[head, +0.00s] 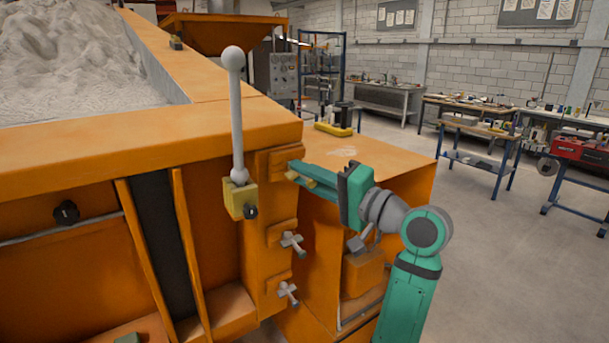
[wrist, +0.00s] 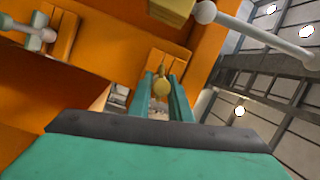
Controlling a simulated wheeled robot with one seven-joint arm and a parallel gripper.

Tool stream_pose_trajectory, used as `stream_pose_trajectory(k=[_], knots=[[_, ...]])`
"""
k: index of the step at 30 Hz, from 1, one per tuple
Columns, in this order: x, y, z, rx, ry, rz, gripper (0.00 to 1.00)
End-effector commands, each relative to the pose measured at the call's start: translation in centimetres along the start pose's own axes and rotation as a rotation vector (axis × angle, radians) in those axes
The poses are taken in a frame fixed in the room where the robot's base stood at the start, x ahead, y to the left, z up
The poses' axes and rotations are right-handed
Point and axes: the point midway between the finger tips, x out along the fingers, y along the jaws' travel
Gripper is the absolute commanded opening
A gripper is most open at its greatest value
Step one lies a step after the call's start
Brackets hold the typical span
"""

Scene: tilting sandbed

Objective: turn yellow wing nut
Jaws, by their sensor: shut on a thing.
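The yellow wing nut (wrist: 161,87) sits between the two green fingers of my gripper (wrist: 162,80) in the wrist view, in front of an orange plate. In the head view it shows only as a small yellow bit (head: 306,181) beside the fingers, mostly hidden. My gripper (head: 295,173) reaches in from the right and is shut on it, at the upper plate on the corner of the orange sandbed (head: 200,135). How far the nut is turned cannot be told.
Two grey wing nuts, an upper (head: 292,242) and a lower (head: 287,292), stick out below. A white ball-ended lever (head: 236,110) on a yellow block (head: 240,200) stands close left of my gripper. An orange cabinet (head: 400,180) is behind my gripper; open floor lies right.

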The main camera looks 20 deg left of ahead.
Motion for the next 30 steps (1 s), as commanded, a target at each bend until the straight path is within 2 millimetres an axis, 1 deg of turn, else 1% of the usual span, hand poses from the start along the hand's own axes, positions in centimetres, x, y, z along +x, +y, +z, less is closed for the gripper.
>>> stream_pose_trajectory(k=[3, 9, 25, 26, 27, 28, 30], knots=[[0.09, 0.15, 0.09, 0.056, -0.002, -0.016, 0.0], [0.07, 0.18, 0.09, 0.112, -0.003, -0.032, 0.0], [0.06, 0.17, 0.07, 0.131, -0.002, -0.038, 0.0], [0.06, 0.17, 0.07, 0.131, -0.002, -0.038, 0.23], [0.06, 0.16, 0.07, 0.13, -0.002, -0.038, 0.32], [0.05, 0.16, 0.06, 0.13, -0.002, -0.038, 0.36], [0.04, 0.13, 0.05, 0.13, -0.002, -0.039, 0.36]])
